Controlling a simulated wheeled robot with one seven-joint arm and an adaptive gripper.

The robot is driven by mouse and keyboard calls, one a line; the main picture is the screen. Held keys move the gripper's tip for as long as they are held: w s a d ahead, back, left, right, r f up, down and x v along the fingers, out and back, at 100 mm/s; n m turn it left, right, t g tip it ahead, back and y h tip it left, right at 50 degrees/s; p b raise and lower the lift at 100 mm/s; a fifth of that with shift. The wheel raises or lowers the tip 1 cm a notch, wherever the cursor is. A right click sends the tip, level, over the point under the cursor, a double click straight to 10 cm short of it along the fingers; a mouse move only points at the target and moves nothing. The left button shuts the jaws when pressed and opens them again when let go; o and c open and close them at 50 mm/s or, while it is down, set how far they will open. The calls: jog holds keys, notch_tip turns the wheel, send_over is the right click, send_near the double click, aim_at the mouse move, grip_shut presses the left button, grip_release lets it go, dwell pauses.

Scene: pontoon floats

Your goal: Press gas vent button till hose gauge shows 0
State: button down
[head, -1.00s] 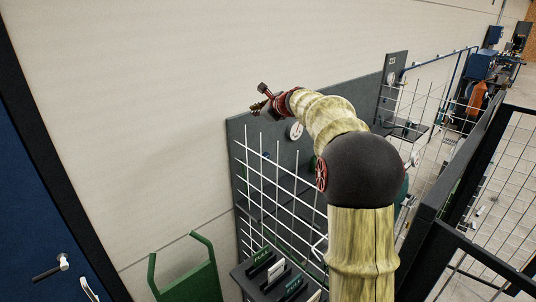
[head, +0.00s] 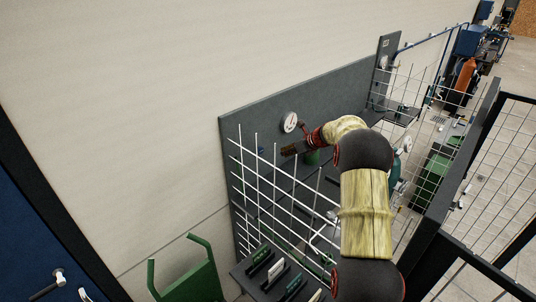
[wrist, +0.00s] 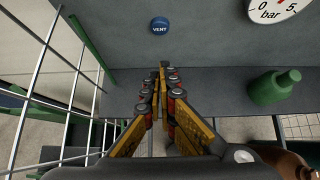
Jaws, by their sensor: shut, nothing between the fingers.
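The blue round button marked VENT (wrist: 160,25) is on the grey panel at the top middle of the wrist view. The gauge also shows on the panel in the head view (head: 290,122), too small to read. My gripper (wrist: 163,72) is shut and empty, its fingertips below the button in the picture and apart from it. In the head view my gripper (head: 288,150) is just below the gauge, in front of the panel.
A white wire grid (head: 262,180) stands beside the panel, also at the left in the wrist view. A green bottle (wrist: 273,87) stands on the grey shelf (wrist: 225,85) at the right. A green chair-like frame (head: 190,275) and a dark fence rail (head: 455,165) flank the area.

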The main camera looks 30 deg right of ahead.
jog(key=w+r+p+x, duration=0.1)
jog(key=p+x, duration=0.3)
jog(key=x, duration=0.8)
jog(key=shift+w+a+r, duration=0.25)
jog(key=shift+w+a, duration=0.2)
jog(key=shift+w, duration=0.15)
